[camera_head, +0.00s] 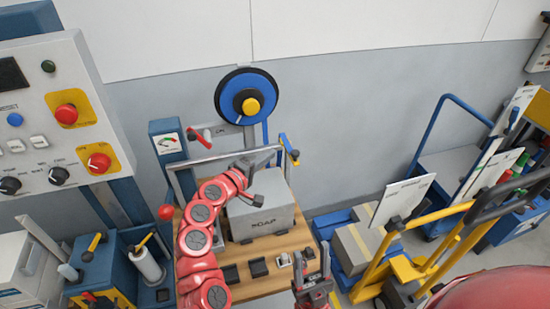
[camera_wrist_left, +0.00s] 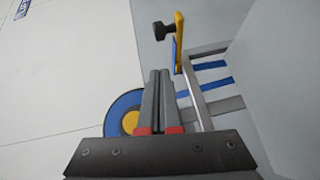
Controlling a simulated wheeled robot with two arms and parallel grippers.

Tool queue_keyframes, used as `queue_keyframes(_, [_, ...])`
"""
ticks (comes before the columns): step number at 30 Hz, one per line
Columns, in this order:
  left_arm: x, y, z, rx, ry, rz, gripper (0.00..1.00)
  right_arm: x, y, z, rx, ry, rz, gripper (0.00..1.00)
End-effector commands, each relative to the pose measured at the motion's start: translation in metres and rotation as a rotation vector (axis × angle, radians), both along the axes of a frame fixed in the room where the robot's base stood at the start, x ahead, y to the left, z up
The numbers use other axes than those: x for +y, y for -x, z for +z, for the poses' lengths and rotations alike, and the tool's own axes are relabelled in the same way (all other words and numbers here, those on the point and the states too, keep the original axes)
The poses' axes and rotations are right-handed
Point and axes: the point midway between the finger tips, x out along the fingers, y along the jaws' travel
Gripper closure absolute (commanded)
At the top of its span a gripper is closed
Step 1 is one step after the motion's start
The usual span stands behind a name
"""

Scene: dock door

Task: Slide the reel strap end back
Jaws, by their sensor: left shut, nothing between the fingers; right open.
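The strap reel (camera_head: 240,82) is a blue disc with a black rim and yellow hub, high against the wall; it also shows in the left wrist view (camera_wrist_left: 112,112), partly behind my gripper. A narrow blue strap (camera_head: 265,132) hangs below it. A yellow-and-blue piece with a black knob (camera_head: 290,151) stands at the frame's right end and shows in the left wrist view (camera_wrist_left: 179,38). I cannot tell whether it is the strap end. My left gripper (camera_head: 270,160) is shut and empty, short of that piece. My right gripper (camera_head: 312,268) is open at the bench's front right.
A grey box (camera_head: 262,218) stands on the wooden bench (camera_head: 290,240), close to my left wrist. A metal rail frame (camera_head: 210,158) spans behind it. A gauge post (camera_head: 167,140) is left. A yellow trolley (camera_head: 420,225) and cartons (camera_head: 355,245) stand right.

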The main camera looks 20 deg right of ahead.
Motion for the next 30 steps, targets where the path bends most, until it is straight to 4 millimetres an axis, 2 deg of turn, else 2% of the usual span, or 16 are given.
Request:
queue_keyframes(16, [0.063, 0.045, 0.006, 0.000, 0.002, 0.007, 1.00, 0.000, 0.000, -0.030, 0.000, 0.000, 0.000, 0.48])
queue_keyframes(22, [0.074, 0.054, 0.009, 0.000, 0.002, 0.004, 1.00, 0.000, 0.000, -0.033, 0.000, 0.000, 0.000, 0.48])
queue_keyframes(30, [0.076, 0.056, 0.009, 0.003, 0.001, 0.002, 1.00, 0.000, 0.000, -0.033, 0.000, 0.000, 0.000, 0.48])
